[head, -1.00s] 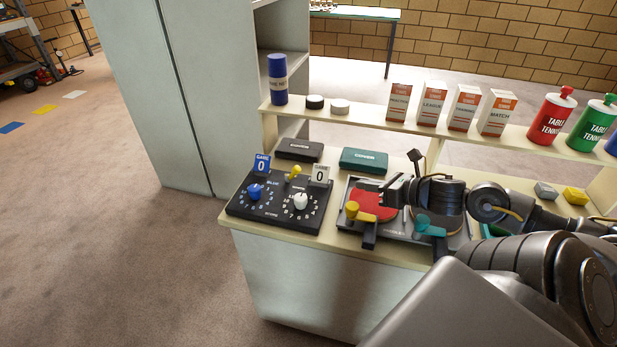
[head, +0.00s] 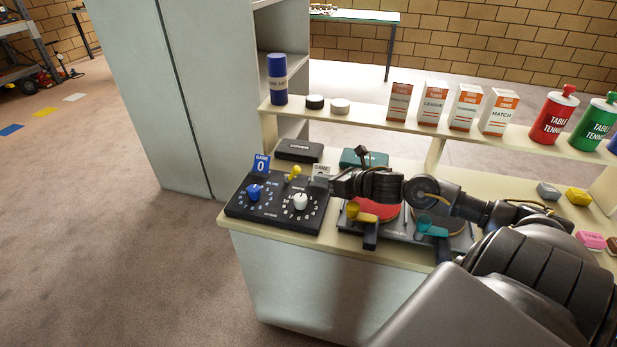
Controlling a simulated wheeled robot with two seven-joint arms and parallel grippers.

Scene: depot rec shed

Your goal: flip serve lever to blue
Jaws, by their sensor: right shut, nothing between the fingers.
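The black scoreboard (head: 277,222) lies at the left end of the counter. Its yellow serve lever (head: 294,172) stands at the back middle, its knob appearing to lean right, away from the blue side. The blue knob (head: 254,192) is on the board's left half and the white knob (head: 300,202) on its right. My right gripper (head: 322,184) is shut and empty, just right of the lever and apart from it. It partly hides the white game card (head: 320,170). My left gripper is not in view.
The blue game card (head: 261,164) stands left of the lever. A black case (head: 299,150) and a green case (head: 352,158) lie behind. A shelf (head: 370,119) with boxes runs above.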

